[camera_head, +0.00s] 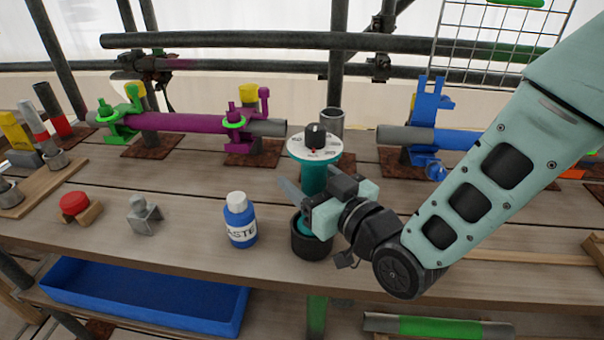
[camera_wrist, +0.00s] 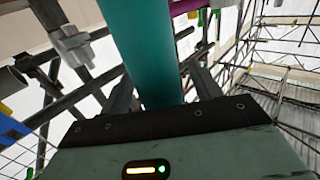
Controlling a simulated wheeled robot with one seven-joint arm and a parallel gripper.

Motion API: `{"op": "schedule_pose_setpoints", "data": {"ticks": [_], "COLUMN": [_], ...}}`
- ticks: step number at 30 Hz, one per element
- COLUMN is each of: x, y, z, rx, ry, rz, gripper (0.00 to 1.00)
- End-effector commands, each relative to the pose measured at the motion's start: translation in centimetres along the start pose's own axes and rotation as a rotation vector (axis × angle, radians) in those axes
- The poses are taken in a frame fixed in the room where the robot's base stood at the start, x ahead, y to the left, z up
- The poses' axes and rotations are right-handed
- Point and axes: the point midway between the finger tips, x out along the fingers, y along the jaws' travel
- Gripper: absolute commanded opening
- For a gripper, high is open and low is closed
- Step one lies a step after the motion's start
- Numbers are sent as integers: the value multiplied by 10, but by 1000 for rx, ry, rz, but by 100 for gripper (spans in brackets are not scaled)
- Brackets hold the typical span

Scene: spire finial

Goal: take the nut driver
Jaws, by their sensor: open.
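The nut driver looks to be the teal tool (camera_head: 314,178) with a white dial and black knob on top. It stands upright with its lower end in a black round holder (camera_head: 312,244) near the bench's front edge. My gripper (camera_head: 306,198) is open at the tool's teal shaft, above the holder. In the wrist view the teal shaft (camera_wrist: 146,55) runs between my two fingers (camera_wrist: 163,88), with a finger on each side. A gap shows beside the right finger; contact on the left is unclear. My gripper hides part of the shaft in the head view.
A blue paste bottle (camera_head: 240,220) stands left of the holder. A grey tube (camera_head: 331,122) stands behind the tool. A purple pipe (camera_head: 190,122) with green clamps lies at the back left, a blue clamp (camera_head: 428,120) at the right. A blue tray (camera_head: 140,300) is below.

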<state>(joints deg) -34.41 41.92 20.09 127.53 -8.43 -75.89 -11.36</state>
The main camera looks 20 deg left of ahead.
Motion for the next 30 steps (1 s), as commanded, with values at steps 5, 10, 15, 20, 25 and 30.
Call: {"op": "schedule_pose_setpoints", "data": {"ticks": [5, 10, 15, 20, 25, 30], "x": [-3, -3, -2, -2, -2, -2], "y": [-2, -2, -1, -2, -2, -1], "z": [0, 0, 0, -2, -2, -7], "rx": [0, 0, 0, 0, 0, -1], "ry": [0, 0, 0, 5, 5, 7], "rz": [0, 0, 0, 0, 0, 1], "gripper": [63, 63, 21, 0, 0, 0]}}
